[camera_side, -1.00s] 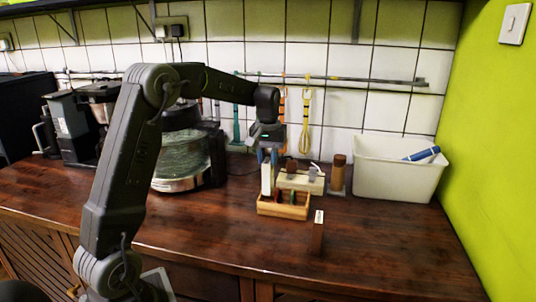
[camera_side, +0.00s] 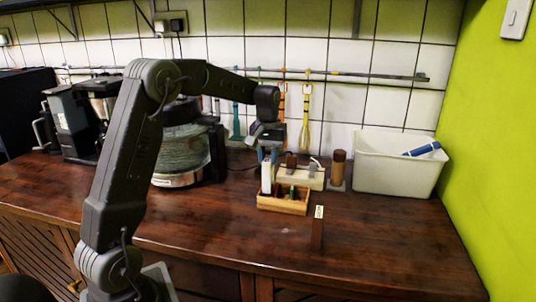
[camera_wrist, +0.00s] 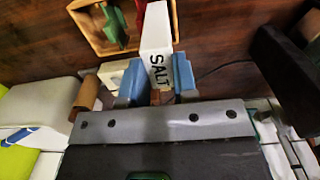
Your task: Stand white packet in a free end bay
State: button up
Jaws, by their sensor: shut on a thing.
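The white packet (camera_side: 266,178), lettered SALT in the wrist view (camera_wrist: 157,42), is upright at the left end of the wooden divided box (camera_side: 283,207) in the side view. My gripper (camera_side: 267,156) is shut on its upper part, with blue fingers (camera_wrist: 158,82) on both sides. The packet's lower end is at the end bay of the box, which also shows in the wrist view (camera_wrist: 88,40). I cannot tell whether it touches the bay floor.
Behind are a cream rack (camera_side: 304,180), a brown cylinder (camera_side: 338,168) and a white bin (camera_side: 398,178). The counter front is clear.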

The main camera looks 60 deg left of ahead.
jog(key=shift+f, duration=1.95)
jog(key=o, duration=1)
notch_tip(320, 180, up, 13)
jog(key=shift+f, duration=0.15)
jog(key=shift+r, duration=0.6)
jog(key=s+d+r+m+t, duration=0.25)
jog(key=s+d, duration=0.25)
jog(key=d, duration=0.4)
jog(key=s+d+f+m+t, duration=0.1)
jog(key=s+d+f+m, duration=0.2)
jog(key=s+d, duration=0.3)
jog(key=s+d+f+m+t, duration=0.2)
jog(key=s+d, duration=0.5)
jog(key=s, duration=0.5)
jog(key=shift+s+d+f+m, duration=0.25)
jog(key=shift+d+f+m, duration=0.05)
jog(key=shift+f+m, duration=0.5)
